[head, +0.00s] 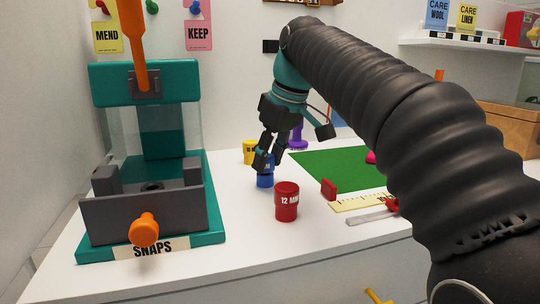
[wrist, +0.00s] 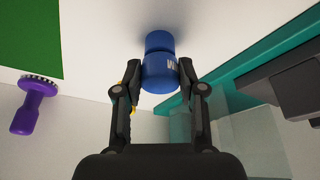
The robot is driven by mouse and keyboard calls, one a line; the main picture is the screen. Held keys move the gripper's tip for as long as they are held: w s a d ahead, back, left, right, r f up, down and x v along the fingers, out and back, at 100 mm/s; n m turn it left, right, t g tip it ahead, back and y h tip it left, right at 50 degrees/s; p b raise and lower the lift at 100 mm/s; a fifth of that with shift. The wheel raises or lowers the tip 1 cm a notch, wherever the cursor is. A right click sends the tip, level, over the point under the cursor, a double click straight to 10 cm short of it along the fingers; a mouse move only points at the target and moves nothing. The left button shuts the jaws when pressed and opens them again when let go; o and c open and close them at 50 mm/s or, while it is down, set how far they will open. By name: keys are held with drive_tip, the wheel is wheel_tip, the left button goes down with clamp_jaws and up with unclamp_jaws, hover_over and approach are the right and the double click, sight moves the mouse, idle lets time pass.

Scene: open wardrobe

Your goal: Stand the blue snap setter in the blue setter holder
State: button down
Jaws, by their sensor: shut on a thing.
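My gripper (head: 268,157) reaches down over the white top and is shut on a blue piece, apparently the blue snap setter. In the wrist view, the setter (wrist: 160,74) is a rounded blue cylinder with white lettering between the fingertips (wrist: 161,84). Another blue rounded part (wrist: 158,41) lies directly beyond it, in line; it may be the blue setter holder. In the head view, a blue cylindrical part (head: 265,181) shows just below the fingers, close to the white top. I cannot tell whether the two blue parts are joined, seated or just touching.
A red cup marked 12 MM (head: 287,202) stands close in front, and a yellow one (head: 249,152) behind. A teal snap press (head: 150,240) stands left.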

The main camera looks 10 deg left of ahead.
drive_tip(key=shift+f, duration=0.35)
drive_tip(key=c, duration=0.6)
unclamp_jaws()
drive_tip(key=v, duration=1.2)
